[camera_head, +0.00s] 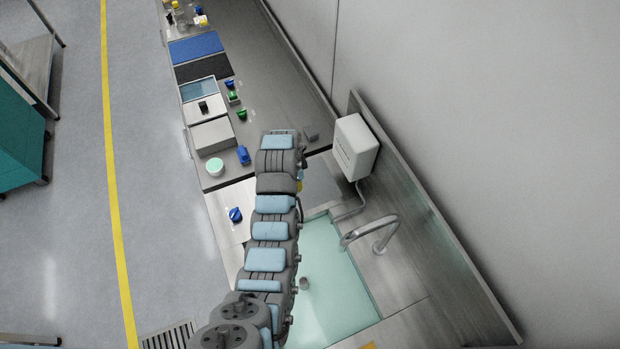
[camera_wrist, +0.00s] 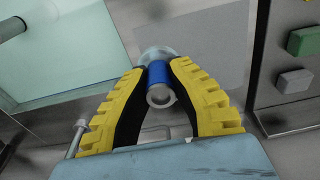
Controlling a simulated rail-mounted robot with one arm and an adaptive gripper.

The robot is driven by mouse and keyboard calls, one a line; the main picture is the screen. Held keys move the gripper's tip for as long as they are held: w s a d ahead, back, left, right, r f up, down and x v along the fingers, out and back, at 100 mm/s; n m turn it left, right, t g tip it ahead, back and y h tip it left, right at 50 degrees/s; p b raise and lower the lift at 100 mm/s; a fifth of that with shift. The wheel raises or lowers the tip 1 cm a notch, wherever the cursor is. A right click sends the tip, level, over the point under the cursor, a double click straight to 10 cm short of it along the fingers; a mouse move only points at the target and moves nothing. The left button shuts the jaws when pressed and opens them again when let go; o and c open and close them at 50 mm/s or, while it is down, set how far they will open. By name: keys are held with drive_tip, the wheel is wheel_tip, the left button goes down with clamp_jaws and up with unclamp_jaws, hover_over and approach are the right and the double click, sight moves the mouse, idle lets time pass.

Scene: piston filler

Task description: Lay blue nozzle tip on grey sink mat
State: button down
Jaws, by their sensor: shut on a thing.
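My gripper (camera_wrist: 159,70) has its yellow fingers shut on the blue nozzle tip (camera_wrist: 157,78), a small blue cylinder with a pale ring at its near end and a clear, wider part at its far end. The grey sink mat (camera_wrist: 210,35) appears as a flat grey rectangle beyond the nozzle tip, beside the sink. The tip appears held above the surface; the exact height is unclear. In the head view the mat (camera_head: 322,185) is partly behind my arm. My arm hides most of the gripper there, and the held tip cannot be made out.
The pale green sink (camera_head: 335,300) lies beside the mat, with a curved tap (camera_head: 370,232) at its edge. A white box (camera_head: 355,147) is on the wall side. A green block (camera_wrist: 304,41) and a grey block (camera_wrist: 295,82) sit on the darker counter at right.

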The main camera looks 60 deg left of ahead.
drive_tip(key=shift+w+a+f, duration=0.65)
drive_tip(key=shift+w+a, duration=0.4)
drive_tip(key=shift+w, duration=0.45)
drive_tip(key=b, duration=0.2)
approach(311, 183)
drive_tip(key=shift+s+d+f, duration=0.2)
drive_tip(key=shift+s+f, duration=0.1)
drive_tip(key=shift+f, duration=0.15)
drive_tip(key=shift+s+d+f, duration=0.2)
drive_tip(key=shift+s+f, duration=0.05)
drive_tip(key=shift+f, duration=0.2)
drive_tip(key=shift+w+a+f+b, duration=0.3)
drive_tip(key=shift+f+b, duration=0.15)
drive_tip(key=shift+b, duration=0.35)
drive_tip(key=b, duration=0.1)
drive_tip(key=w+f+b, duration=0.1)
drive_tip(key=b, duration=0.1)
drive_tip(key=shift+a+f, duration=0.15)
drive_tip(key=shift+f, duration=0.1)
drive_tip(key=shift+s+f+b, duration=0.15)
drive_tip(key=shift+f+b, duration=0.85)
drive_tip(key=shift+f, duration=0.15)
